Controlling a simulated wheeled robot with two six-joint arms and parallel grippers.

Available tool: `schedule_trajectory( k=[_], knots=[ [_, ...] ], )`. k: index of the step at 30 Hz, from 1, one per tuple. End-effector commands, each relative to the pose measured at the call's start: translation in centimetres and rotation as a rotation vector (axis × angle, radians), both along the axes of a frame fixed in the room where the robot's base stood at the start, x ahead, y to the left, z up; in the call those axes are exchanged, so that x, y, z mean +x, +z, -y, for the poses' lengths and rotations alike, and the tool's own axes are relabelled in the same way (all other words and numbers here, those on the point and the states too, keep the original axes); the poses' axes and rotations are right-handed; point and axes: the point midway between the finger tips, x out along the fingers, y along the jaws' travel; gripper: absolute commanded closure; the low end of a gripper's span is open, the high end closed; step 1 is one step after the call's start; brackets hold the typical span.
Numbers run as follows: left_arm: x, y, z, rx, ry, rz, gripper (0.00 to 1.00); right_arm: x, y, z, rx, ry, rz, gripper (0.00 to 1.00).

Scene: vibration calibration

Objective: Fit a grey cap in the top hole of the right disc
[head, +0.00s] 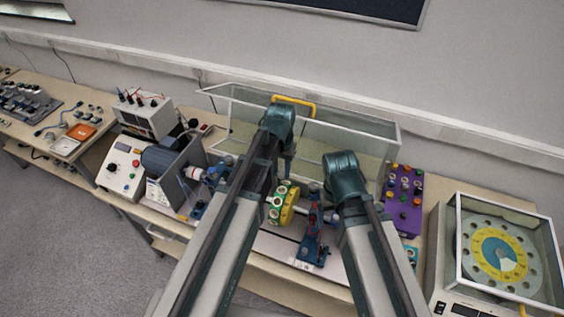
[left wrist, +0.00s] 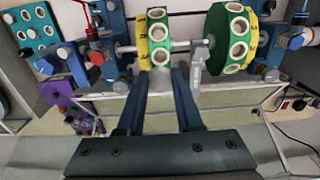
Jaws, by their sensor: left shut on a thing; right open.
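The right disc (head: 288,207), yellow and green with white-ringed holes, is on the shaft of the rig. It also shows in the left wrist view (left wrist: 144,40), with several holes along its rim. My left gripper (head: 287,178) reaches it from above and behind. The other disc (left wrist: 236,40), green and yellow, is on the same shaft and is hidden by my left arm in the head view. My right gripper (head: 342,185) is to the right of the disc, open, its fingertips mostly hidden.
A purple block (head: 402,200) with several coloured knobs or caps stands to the right, with a teal block (head: 410,254) in front. A clear tank (head: 370,135) stands behind the rig. Blue supports (head: 314,240) flank the discs. A motor (head: 165,160) is at left.

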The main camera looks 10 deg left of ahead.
Motion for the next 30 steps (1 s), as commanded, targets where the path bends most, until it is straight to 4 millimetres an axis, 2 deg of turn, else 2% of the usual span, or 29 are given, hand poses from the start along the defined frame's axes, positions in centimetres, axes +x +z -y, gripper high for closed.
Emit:
schedule_trajectory(
  k=[8, 21, 30],
  knots=[
    [0.0, -1.4, 0.0, 0.000, 0.000, 0.000, 1.00, 0.0, -1.4, 0.0, 0.000, -0.001, 0.001, 0.14],
    [0.0, -5.2, 0.0, 0.000, 0.000, 0.000, 1.00, 0.1, -5.2, 0.0, 0.001, -0.004, 0.002, 0.14],
    [0.0, -5.9, 0.0, 0.000, 0.000, 0.000, 1.00, 0.1, -5.9, 0.0, 0.001, -0.006, 0.003, 0.14]
  ],
)
